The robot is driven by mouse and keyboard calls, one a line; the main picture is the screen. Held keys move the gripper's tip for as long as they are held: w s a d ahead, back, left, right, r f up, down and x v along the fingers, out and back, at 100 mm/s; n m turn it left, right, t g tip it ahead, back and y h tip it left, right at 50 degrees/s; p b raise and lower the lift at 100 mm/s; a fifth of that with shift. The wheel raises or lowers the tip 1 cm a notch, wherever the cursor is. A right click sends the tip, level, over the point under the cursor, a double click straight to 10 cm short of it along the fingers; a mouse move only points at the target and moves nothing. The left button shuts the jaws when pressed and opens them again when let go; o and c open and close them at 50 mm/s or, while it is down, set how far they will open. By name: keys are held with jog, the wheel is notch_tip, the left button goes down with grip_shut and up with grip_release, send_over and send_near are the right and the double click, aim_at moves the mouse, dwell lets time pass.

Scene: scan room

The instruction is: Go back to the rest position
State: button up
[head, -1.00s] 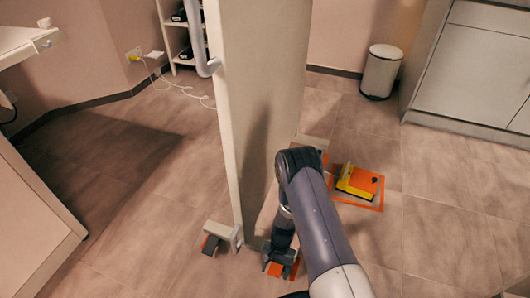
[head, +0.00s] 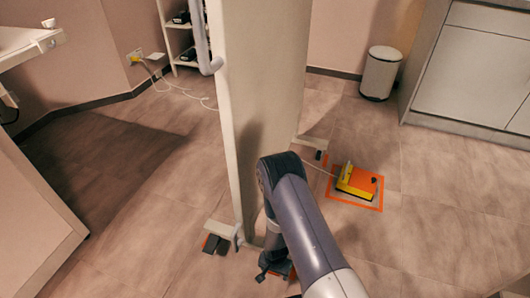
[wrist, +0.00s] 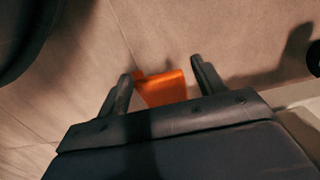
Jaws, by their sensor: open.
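My gripper (head: 268,270) is low near the floor at the foot of the tall pale panel (head: 265,90), partly hidden by my arm. In the wrist view my gripper (wrist: 162,76) has its two dark fingers spread apart. An orange piece (wrist: 165,88) shows between and beyond the fingers; I cannot tell whether it touches them. Nothing is seen clamped. In the head view a bit of orange also shows beside the gripper, mostly hidden by my arm.
The panel's left foot (head: 222,230) has dark blocks (head: 210,244) beside it. A yellow-and-orange device (head: 357,181) sits inside an orange floor outline to the right. A white bin (head: 381,73) and grey cabinets (head: 475,70) stand behind. Floor at right is clear.

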notch_tip(320, 180, up, 10)
jog(key=p, duration=0.3)
dwell(0.3)
